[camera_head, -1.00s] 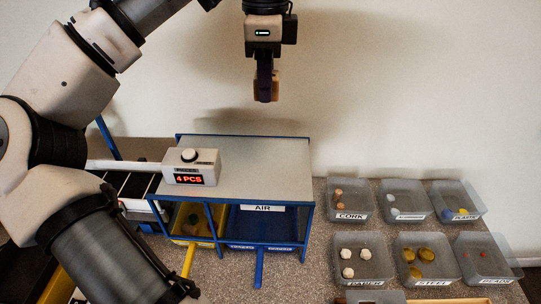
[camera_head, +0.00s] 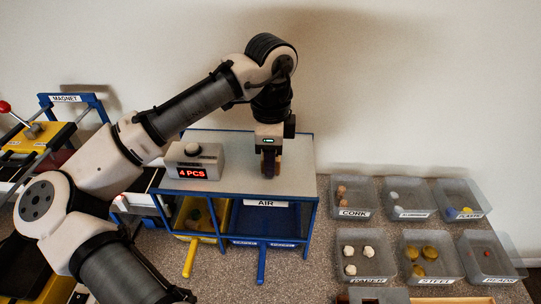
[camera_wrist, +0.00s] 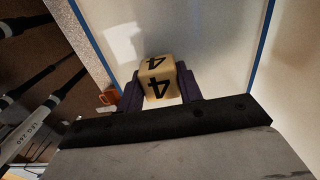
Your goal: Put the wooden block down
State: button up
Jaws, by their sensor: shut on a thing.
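The wooden block (camera_wrist: 158,80) is a pale cube with a black 4 on its faces. In the wrist view it sits between the two dark fingers of my gripper (camera_wrist: 160,88), which is shut on it. In the head view my gripper (camera_head: 269,170) points straight down over the grey top (camera_head: 235,178) of the blue-framed stand, right of its middle. There the fingers and shade mostly hide the block. It is low over the top; I cannot tell whether it touches.
A grey box reading 4 PCS (camera_head: 193,173) stands on the same top, left of my gripper. Labelled trays (camera_head: 353,213) with small pieces stand to the right. The top's right end is clear.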

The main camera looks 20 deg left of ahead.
jog(key=shift+f, duration=0.2)
jog(key=shift+f, duration=0.15)
jog(key=o, duration=1)
notch_tip(320, 180, up, 12)
jog(key=shift+r, duration=0.2)
jog(key=shift+s, duration=0.1)
